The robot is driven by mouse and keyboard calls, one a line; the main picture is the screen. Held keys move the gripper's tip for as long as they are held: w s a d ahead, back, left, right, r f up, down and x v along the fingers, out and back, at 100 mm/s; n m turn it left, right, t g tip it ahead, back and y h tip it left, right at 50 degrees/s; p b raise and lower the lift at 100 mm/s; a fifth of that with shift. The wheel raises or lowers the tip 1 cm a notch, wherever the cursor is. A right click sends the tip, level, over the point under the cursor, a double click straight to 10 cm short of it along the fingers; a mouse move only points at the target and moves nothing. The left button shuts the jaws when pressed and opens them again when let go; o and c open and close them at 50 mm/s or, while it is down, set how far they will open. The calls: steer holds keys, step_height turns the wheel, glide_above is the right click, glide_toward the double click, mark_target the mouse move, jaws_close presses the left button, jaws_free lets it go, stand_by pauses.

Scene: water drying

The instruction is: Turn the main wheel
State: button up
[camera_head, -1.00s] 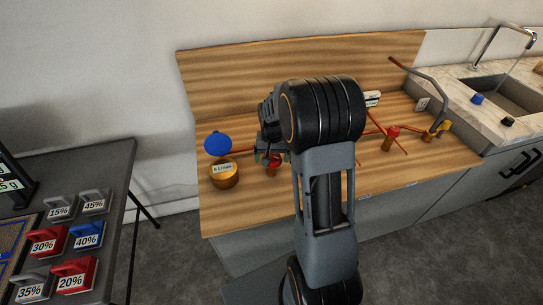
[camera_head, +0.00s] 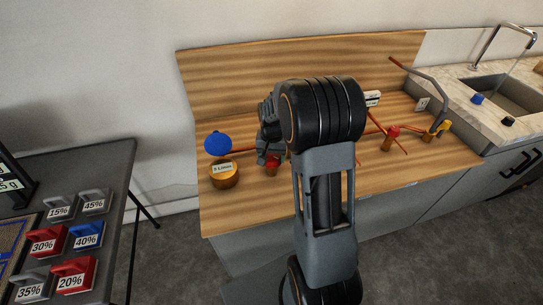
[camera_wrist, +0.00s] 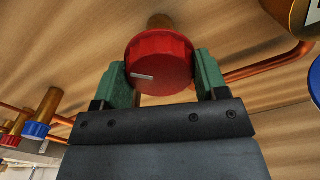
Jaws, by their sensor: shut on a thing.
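The red wheel (camera_wrist: 160,65) with a white mark on its face fills the upper middle of the wrist view, on a copper-coloured stem. The green fingers of my gripper (camera_wrist: 161,72) sit on its left and right sides, shut on it. The white mark points to the left. In the head view the red wheel (camera_head: 272,160) shows just below my gripper (camera_head: 268,151), partly covered by it. I cannot read a label that names it the main wheel.
A blue wheel (camera_head: 218,143) and a labelled brass gauge (camera_head: 224,174) stand left of my gripper. Another red wheel (camera_head: 392,132) and copper pipes lie to the right on the wooden bench (camera_head: 235,222). A sink (camera_head: 505,92) is at the far right. Labelled weights (camera_head: 88,236) stand on a left table.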

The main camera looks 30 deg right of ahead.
mark_target(271, 156)
steer(key=m, duration=0.6)
steer(key=shift+m, duration=0.3)
stand_by(0.4)
steer(key=o, duration=0.9)
step_height(271, 156, up, 14)
steer(key=shift+f, duration=0.1)
stand_by(0.7)
